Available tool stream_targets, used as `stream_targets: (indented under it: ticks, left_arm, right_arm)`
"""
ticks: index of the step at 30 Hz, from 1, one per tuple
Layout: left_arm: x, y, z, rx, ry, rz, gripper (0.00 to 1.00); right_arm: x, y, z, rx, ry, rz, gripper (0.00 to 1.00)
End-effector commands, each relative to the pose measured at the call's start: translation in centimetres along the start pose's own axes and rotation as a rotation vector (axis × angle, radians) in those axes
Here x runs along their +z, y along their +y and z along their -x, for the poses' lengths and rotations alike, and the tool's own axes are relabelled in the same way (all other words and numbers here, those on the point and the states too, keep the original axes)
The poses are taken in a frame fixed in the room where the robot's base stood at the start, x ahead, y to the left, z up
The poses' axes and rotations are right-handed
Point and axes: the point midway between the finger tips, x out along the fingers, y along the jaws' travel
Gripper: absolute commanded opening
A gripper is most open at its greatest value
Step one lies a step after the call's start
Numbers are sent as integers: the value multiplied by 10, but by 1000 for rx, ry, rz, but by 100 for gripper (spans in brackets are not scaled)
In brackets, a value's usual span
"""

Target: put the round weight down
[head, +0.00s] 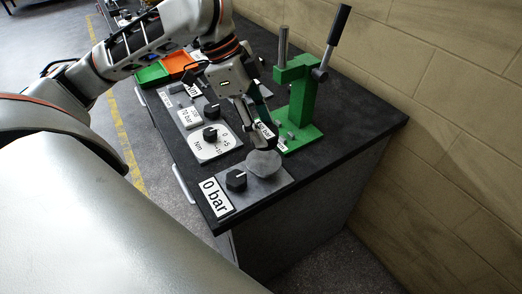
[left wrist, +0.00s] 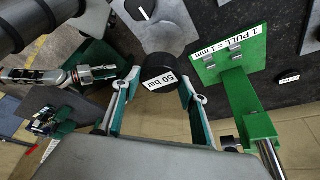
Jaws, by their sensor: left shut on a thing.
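The round weight is a dark cylinder with a white "50 bar" label (left wrist: 158,80), seen end-on in the left wrist view. My left gripper (head: 260,138) has its fingers on both sides of the weight; they also show in the left wrist view (left wrist: 160,88). I cannot tell whether weight and disc touch.
A green lever press (head: 298,105) stands close to the right of my gripper. Black knobs (head: 236,180) and a white dial plate (head: 213,146) lie to the left. Green and orange trays (head: 178,62) are behind. The black bench top (head: 345,125) is bare at right, before a wall.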

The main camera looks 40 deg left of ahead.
Motion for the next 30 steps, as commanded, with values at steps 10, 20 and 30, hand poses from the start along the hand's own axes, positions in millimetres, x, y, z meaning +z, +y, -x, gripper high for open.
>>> stream_targets:
  ticks: [10,20,30]
  left_arm:
    - [11,0,-29,-2,3,-1,0]
    - [24,0,-61,0,4,0,0]
    - [25,0,-62,-2,3,0,0]
  right_arm:
    - [7,1,-7,0,4,8,40]
    - [26,-1,-14,0,-11,8,40]
    - [25,0,-13,1,-10,7,40]
